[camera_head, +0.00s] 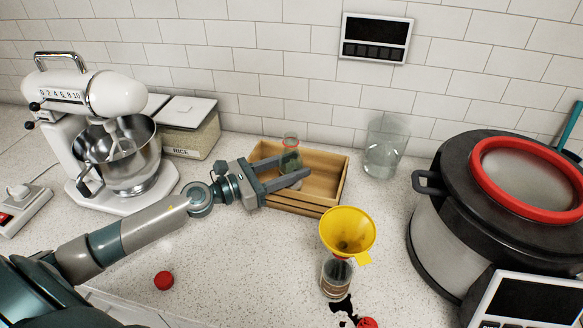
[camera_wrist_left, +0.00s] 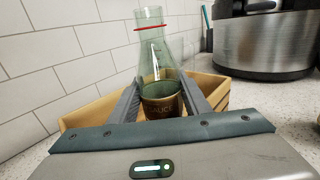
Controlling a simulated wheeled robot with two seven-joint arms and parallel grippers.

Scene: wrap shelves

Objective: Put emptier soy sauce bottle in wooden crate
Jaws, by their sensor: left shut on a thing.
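My left gripper (camera_head: 295,165) is shut on a clear greenish glass sauce bottle (camera_head: 291,157), one finger on either side of its body. The bottle is upright, uncapped, with a red ring at its neck. In the left wrist view this bottle (camera_wrist_left: 151,48) shows a brown label between the fingers. It is within the outline of the wooden crate (camera_head: 330,184); its base is hidden, so I cannot tell whether it touches the floor. A second bottle (camera_head: 336,278) with dark sauce stands on the counter at the front, below a yellow funnel (camera_head: 347,230). My right gripper is out of view.
A stand mixer (camera_head: 110,95) and rice container (camera_head: 190,128) are left of the crate. A glass beaker (camera_head: 384,150) and large pot (camera_head: 435,235) are right. A red cap (camera_head: 163,281) lies front left. Dark sauce (camera_head: 344,308) is spilled beside the second bottle.

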